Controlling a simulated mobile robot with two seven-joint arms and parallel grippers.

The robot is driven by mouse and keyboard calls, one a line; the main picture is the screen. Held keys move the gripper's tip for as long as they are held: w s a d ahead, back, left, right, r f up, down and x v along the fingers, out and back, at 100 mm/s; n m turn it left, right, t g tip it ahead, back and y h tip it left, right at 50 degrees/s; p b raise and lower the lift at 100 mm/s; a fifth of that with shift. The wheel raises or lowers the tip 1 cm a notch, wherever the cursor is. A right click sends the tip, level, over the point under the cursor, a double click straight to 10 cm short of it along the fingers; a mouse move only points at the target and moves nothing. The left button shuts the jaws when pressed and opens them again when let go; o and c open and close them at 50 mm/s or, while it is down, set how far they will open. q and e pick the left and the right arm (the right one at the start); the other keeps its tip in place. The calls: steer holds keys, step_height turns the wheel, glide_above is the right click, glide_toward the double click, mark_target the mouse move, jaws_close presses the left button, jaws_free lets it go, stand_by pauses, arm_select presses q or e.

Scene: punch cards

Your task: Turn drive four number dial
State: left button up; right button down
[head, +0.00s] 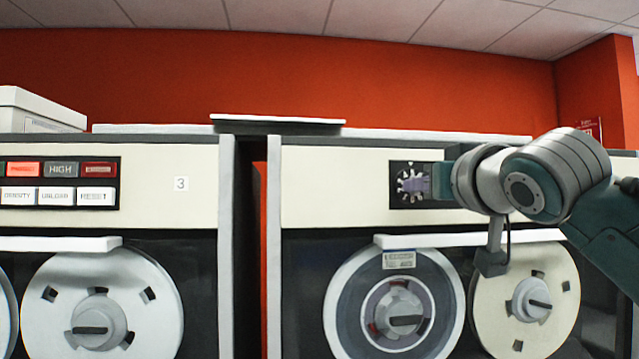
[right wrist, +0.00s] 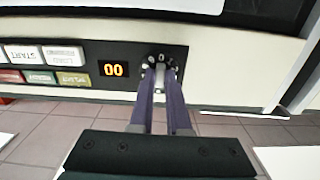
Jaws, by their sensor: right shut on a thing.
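The number dial (head: 402,183) is a small round knob with white marks on a black panel of the right-hand tape drive (head: 330,185). My right gripper (head: 415,184) reaches it from the right, its purple fingers shut on it. In the right wrist view the two fingers (right wrist: 161,72) close around the dial (right wrist: 160,61), whose white digits show around the tips. A lit orange display (right wrist: 114,70) beside it reads 00. My gripper and arm hide the rest of the panel in the head view. My left gripper is not in view.
A neighbouring drive marked 3 (head: 181,184) stands on the left, with rows of lit buttons (head: 60,182). A dark gap (head: 250,240) separates the drives. Tape reels (head: 393,305) sit below the panel, close under my right wrist.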

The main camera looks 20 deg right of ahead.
steer(key=shift+f, duration=0.1)
stand_by(0.4)
steer(key=c, duration=0.9)
jaws_free()
steer(key=b+v, duration=0.5)
steer(key=v, duration=0.5)
steer(key=shift+d, duration=0.1)
